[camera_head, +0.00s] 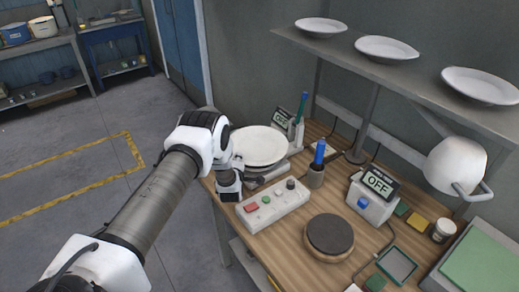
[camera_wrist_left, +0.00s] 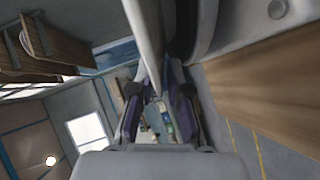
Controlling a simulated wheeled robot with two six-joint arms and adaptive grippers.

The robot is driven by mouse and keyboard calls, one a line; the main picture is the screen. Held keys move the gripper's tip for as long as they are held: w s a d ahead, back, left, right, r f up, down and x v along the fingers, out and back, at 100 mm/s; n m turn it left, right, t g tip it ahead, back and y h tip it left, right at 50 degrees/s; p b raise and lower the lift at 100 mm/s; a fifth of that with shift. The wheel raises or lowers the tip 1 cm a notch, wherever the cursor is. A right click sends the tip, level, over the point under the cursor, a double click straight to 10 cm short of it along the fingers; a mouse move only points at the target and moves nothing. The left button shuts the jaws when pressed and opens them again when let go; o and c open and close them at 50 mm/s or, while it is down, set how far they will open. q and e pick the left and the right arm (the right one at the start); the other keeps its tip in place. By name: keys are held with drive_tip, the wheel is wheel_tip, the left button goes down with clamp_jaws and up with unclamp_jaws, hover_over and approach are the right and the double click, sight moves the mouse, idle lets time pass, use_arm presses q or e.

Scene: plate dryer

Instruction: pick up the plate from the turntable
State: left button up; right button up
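A round white plate (camera_head: 262,146) lies flat on a low grey stand at the far left end of the wooden bench. The turntable under it is mostly hidden by the plate. My left gripper (camera_head: 230,182) is at the plate's near left rim. In the left wrist view the plate (camera_wrist_left: 150,40) shows edge-on, with its rim reaching between the two fingers of my left gripper (camera_wrist_left: 158,105). The fingers stand apart, with a visible gap beside the rim. My right gripper is in neither view.
A box with coloured buttons (camera_head: 273,206) stands close beside my left gripper. A brown round disc (camera_head: 330,234), a blue-handled tool in a cup (camera_head: 317,168) and a unit reading OFF (camera_head: 374,198) are on the bench (camera_head: 290,248). A shelf (camera_head: 402,82) above holds white plates.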

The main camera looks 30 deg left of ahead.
use_arm(q)
drive_tip(key=shift+w+a+f, duration=0.15)
drive_tip(key=shift+w+a, duration=0.05)
drive_tip(key=shift+a, duration=0.05)
drive_tip(key=shift+d, duration=0.15)
clamp_jaws()
drive_tip(key=shift+r, duration=0.2)
